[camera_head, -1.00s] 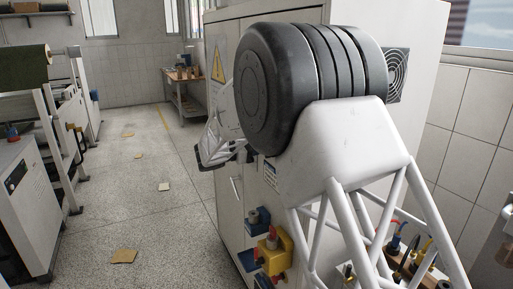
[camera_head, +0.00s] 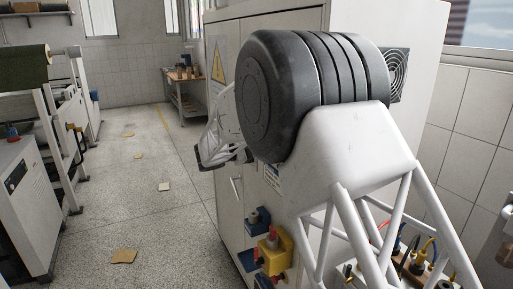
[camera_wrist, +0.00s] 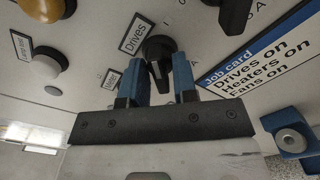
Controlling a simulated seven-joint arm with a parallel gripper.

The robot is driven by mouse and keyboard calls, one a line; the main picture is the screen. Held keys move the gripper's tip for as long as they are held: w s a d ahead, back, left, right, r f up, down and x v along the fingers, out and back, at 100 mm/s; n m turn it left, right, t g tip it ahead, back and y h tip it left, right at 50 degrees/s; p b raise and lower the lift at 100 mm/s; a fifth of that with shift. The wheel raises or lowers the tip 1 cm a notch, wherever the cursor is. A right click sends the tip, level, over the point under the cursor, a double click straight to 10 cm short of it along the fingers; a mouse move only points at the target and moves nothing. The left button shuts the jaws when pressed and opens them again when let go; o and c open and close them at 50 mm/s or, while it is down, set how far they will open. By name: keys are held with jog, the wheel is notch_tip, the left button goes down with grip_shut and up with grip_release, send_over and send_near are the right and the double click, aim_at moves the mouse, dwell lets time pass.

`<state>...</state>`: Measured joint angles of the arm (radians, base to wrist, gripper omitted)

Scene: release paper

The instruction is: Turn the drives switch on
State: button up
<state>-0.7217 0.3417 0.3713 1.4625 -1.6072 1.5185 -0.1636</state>
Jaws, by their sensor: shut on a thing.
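The drives switch (camera_wrist: 158,48) is a black rotary knob on the light panel, right beside a white "Drives" label (camera_wrist: 137,33) in the wrist view. My gripper (camera_wrist: 157,80) has two blue fingers, one on each side of the knob, and is shut on it. The knob's pointer end lies between the fingers. Small position marks around the knob are partly covered by the fingers, so I cannot tell which position it points to.
A job card (camera_wrist: 262,60) reads "Drives on, Heaters on, Fans on". Another black knob (camera_wrist: 236,14), a white button (camera_wrist: 46,67) and an orange dome (camera_wrist: 42,8) are close by. A yellow box with a red knob (camera_head: 273,252) sticks out low on the cabinet.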

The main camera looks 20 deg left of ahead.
jog(key=o, duration=0.7)
jog(key=shift+c, duration=0.2)
jog(key=v, duration=0.7)
jog(key=shift+s+a, duration=0.3)
